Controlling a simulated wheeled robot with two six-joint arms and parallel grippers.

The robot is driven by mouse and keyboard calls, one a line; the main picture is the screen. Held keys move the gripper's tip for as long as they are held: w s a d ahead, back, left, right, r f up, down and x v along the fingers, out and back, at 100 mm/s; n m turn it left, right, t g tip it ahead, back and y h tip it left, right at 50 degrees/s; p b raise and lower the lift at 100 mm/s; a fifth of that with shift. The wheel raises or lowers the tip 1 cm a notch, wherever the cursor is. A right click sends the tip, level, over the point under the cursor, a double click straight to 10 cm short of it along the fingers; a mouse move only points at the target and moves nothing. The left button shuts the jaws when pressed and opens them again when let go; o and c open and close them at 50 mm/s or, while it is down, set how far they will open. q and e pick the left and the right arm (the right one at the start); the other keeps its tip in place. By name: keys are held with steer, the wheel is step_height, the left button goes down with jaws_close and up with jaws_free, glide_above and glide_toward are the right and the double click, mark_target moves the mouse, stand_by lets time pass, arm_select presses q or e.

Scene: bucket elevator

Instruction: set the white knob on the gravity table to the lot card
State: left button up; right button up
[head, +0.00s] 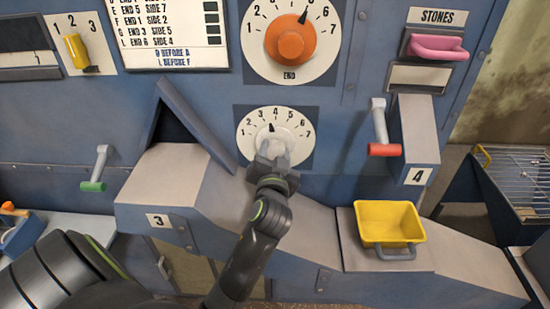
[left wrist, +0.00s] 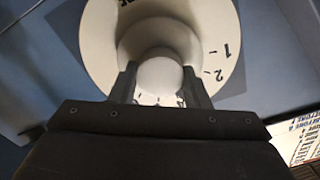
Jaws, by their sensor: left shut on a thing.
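The white knob (head: 271,136) sits on a round white dial (head: 249,145) numbered 1 to 7, in the middle of the blue panel. Its small black pointer points up, close to the 4, slightly on the 3 side. My left gripper (head: 273,156) is shut on the knob from below. In the left wrist view the two fingers hold the pale knob (left wrist: 159,76) on both sides; the numbers 1 and 2 show beside it. A printed white card (head: 170,45) with END and SIDE lines hangs at the upper left; I cannot tell whether it is the lot card. My right gripper is out of view.
An orange knob (head: 290,42) on a larger dial is just above. A red-handled lever (head: 384,149) and a green-handled lever (head: 93,185) stick out at the sides. A yellow bin (head: 388,221) stands on the ledge at right. A sloped hood is left of the dial.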

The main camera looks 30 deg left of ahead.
arm_select(q)
steer(key=n+b, duration=0.1)
steer(key=n, duration=0.1)
steer(key=shift+n, duration=0.4)
steer(key=o, duration=1)
steer(key=shift+w+a, duration=0.1)
steer(key=shift+c, duration=0.2)
